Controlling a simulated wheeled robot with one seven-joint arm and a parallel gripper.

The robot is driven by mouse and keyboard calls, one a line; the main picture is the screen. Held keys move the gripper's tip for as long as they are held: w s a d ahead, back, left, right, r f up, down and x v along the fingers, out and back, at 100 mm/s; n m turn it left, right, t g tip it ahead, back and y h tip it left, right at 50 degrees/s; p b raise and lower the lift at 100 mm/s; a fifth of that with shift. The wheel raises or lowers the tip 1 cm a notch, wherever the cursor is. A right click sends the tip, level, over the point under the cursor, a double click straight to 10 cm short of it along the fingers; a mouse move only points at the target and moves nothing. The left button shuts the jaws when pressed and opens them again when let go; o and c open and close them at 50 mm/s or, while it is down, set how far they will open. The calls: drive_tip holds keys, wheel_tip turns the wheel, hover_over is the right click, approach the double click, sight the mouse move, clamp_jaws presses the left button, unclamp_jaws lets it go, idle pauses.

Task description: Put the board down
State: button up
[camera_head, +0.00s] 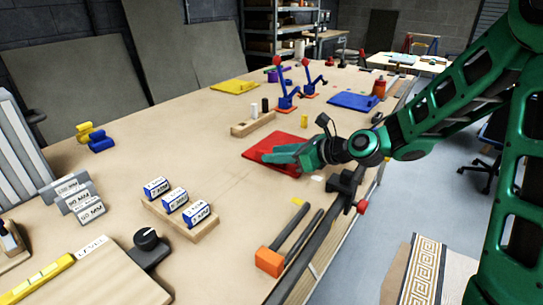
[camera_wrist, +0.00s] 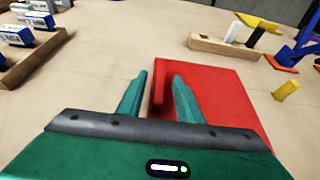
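A red board (camera_head: 283,141) with an upright red grip strip lies on the wooden table, apparently flat. It also shows in the wrist view (camera_wrist: 225,90), to the right of and beneath the fingers. My green gripper (camera_head: 277,155) is low over the board, coming in from the right. In the wrist view my gripper (camera_wrist: 158,86) has its two fingers apart, with the red strip between them. A gap shows on each side of the strip. The near part of the board is hidden by the gripper.
A wooden block (camera_head: 253,124) with pegs, blue clamps (camera_head: 288,90), a yellow board (camera_head: 234,86) and a blue board (camera_head: 353,101) stand beyond. Labelled blue blocks (camera_head: 172,199) and an orange mallet (camera_head: 270,261) are nearer. A dark rail (camera_head: 325,235) runs along the right edge.

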sight(287, 168)
drive_tip(key=shift+o, duration=0.4)
drive_tip(key=v, duration=0.9)
drive_tip(key=shift+s+d+r, duration=0.2)
drive_tip(key=shift+x, duration=0.8)
drive_tip(key=x, duration=0.5)
drive_tip(key=shift+w+d+f, duration=0.1)
drive_tip(key=shift+d+f, duration=0.05)
drive_tip(key=shift+d, duration=0.05)
drive_tip(key=shift+x, duration=2.95)
drive_tip(key=shift+a, duration=0.1)
clamp_jaws()
